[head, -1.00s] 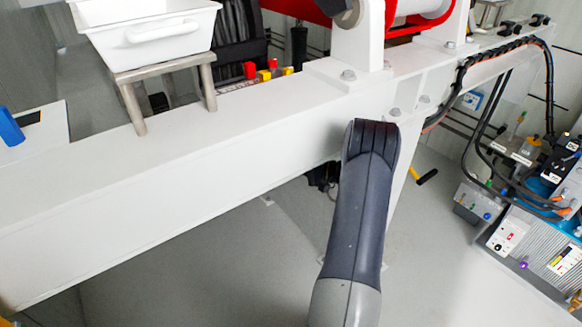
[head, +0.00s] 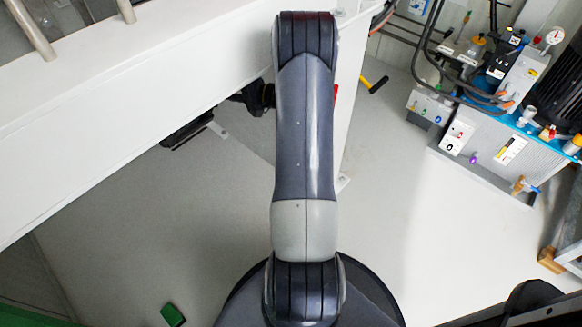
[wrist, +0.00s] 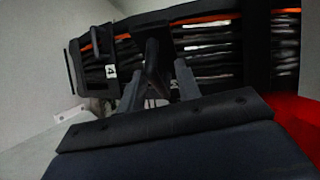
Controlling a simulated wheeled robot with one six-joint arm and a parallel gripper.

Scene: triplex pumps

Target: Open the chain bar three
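In the wrist view, a black chain-like frame (wrist: 203,14) with orange strips and slats or cables behind it fills the upper part. A dark block on its left carries a white label reading 4 (wrist: 110,71). I cannot tell which part is bar three. My gripper (wrist: 158,85) reaches towards this frame with its two dark fingers apart. A dark upright piece shows between the fingers; whether they touch it is unclear. In the head view my arm covers the middle, and my gripper cannot be made out there.
A long white beam (head: 110,95) crosses the upper left of the head view. A yellow-and-black handle (head: 373,84) is right of my arm. Hydraulic equipment with hoses (head: 500,145) stands at the right. Grey floor (head: 390,190) lies open between. A red surface (wrist: 300,115) is at the wrist view's right.

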